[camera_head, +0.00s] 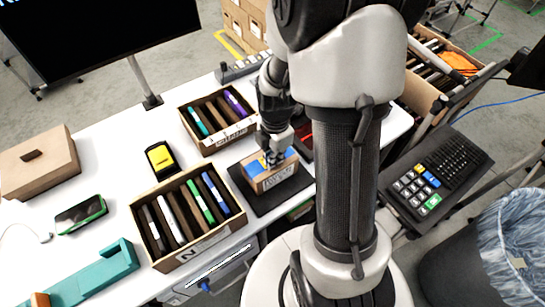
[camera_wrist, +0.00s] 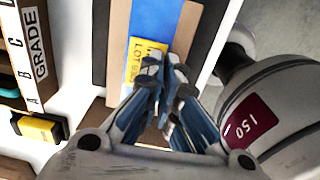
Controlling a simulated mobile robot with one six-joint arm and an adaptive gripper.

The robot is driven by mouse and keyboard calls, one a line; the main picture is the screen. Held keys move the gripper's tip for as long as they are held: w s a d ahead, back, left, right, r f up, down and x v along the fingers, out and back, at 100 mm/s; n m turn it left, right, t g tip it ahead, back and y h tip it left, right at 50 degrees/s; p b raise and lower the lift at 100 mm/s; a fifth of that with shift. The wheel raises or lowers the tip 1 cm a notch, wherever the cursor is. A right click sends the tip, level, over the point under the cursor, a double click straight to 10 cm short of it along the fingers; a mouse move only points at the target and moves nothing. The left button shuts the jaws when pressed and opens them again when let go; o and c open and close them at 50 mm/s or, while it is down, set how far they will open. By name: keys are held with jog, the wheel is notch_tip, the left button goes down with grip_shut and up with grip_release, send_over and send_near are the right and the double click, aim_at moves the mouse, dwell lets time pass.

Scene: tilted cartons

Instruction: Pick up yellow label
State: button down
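The yellow label (camera_wrist: 135,60), with "LOT" printed on it, shows in the wrist view beside a blue strip on top of a small cardboard carton (camera_head: 280,183). The carton sits on a dark mat (camera_head: 246,192) in the head view. My gripper (camera_wrist: 165,70) points down at the carton top, its fingertips over the label's right edge. The fingers are drawn together with hardly any gap. They hide part of the label, and I cannot tell whether its edge is between them. In the head view, my gripper (camera_head: 273,160) hides most of the label.
Two open boxes of binders, one behind (camera_head: 215,147) and one in front (camera_head: 137,217), stand left of the carton. A keypad (camera_head: 415,190) is at the right. White table shows at the left.

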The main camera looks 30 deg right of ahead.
notch_tip(320, 180, up, 26)
jog(key=p, duration=1.1)
jog(key=shift+f, duration=0.1)
